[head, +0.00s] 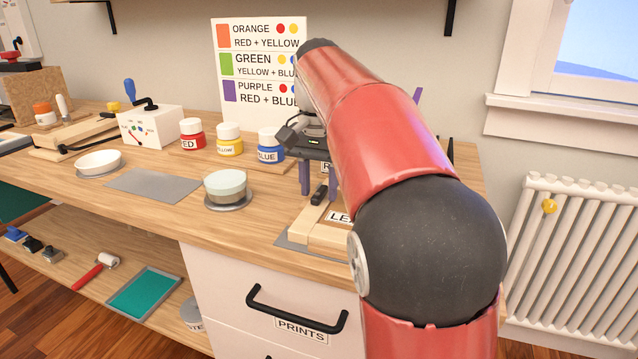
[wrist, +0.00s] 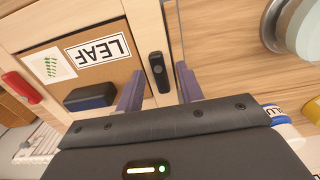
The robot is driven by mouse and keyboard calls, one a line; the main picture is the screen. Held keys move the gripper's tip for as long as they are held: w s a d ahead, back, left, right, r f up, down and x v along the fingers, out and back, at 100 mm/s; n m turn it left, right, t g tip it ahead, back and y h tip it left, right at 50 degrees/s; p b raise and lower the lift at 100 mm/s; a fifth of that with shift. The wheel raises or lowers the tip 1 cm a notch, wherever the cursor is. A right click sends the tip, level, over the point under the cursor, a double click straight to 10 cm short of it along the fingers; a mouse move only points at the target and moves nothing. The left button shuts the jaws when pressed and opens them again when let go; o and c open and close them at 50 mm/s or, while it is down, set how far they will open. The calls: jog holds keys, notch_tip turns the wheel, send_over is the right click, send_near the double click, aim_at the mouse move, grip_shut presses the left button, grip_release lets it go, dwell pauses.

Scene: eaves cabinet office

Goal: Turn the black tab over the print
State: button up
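The black tab (wrist: 158,72) lies lengthwise along a pale wooden rail of a frame in the wrist view. It also shows in the head view (head: 318,195), just below my gripper. The print (wrist: 50,65), a white sheet with a green leaf, lies inside the frame beside a LEAF label (wrist: 97,52); the tab lies clear of it. My gripper (wrist: 158,80) is open, with one purple finger on each side of the tab and gaps showing. I cannot tell how far above the tab the fingertips are. In the head view my arm hides the print.
A red tab (wrist: 22,87) and a dark blue block (wrist: 90,97) are at the frame. Paint jars, with the blue one (head: 270,145) nearest, stand behind my gripper. A grey mat (head: 152,184) lies bare farther left.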

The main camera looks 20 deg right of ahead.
grip_shut()
dwell(0.5)
jog(key=m, duration=0.4)
jog(key=shift+s+d+m, duration=0.15)
jog(key=shift+m, duration=0.25)
jog(key=m, duration=0.4)
jog(key=shift+s+m, duration=0.15)
jog(key=shift+m, duration=0.15)
jog(key=m, duration=0.4)
jog(key=shift+s+m, duration=0.2)
jog(key=shift+m, duration=0.1)
jog(key=shift+s+m, duration=0.15)
jog(key=shift+m, duration=1.85)
